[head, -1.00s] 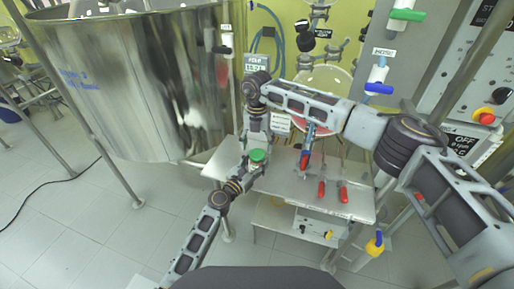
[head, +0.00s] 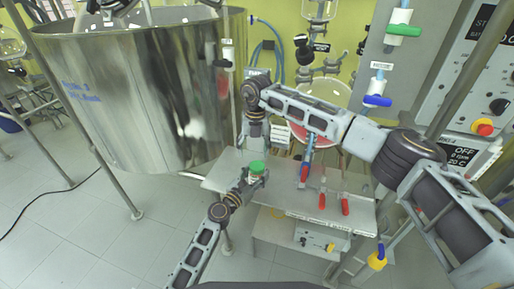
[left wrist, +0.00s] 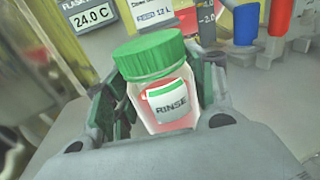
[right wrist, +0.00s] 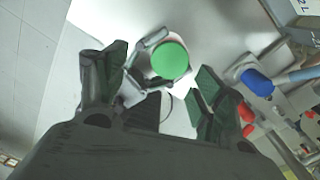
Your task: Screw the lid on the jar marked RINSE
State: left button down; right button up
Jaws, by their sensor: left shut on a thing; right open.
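The jar marked RINSE (left wrist: 172,112) is clear with reddish contents and a white label. Its green lid (left wrist: 150,54) sits on its mouth; I cannot tell how tightly it is turned. The jar also shows in the head view (head: 255,179), above the bench. My left gripper (head: 251,181) is shut around the jar's body and holds it roughly upright. My right gripper (right wrist: 160,88) is open and empty above the jar. In the right wrist view the round lid top (right wrist: 170,60) lies beyond the fingertips, apart from them.
A large steel vessel (head: 130,95) stands at left. A panel with valves (head: 378,85) and glassware stands behind.

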aim_at(257, 166)
jog(key=shift+r+n, duration=0.3)
jog(key=shift+n, duration=0.9)
jog(key=n, duration=0.3)
jog(key=shift+d+r+n, duration=0.15)
jog(key=shift+d+n, duration=0.15)
jog(key=shift+n, duration=0.1)
jog(key=n, duration=0.4)
jog(key=shift+d+h, duration=0.25)
jog(key=shift+h, duration=0.05)
jog(key=shift+d+n, duration=0.1)
jog(key=shift+n, duration=1.5)
jog(key=shift+s+f, duration=0.1)
jog(key=shift+f, duration=3.95)
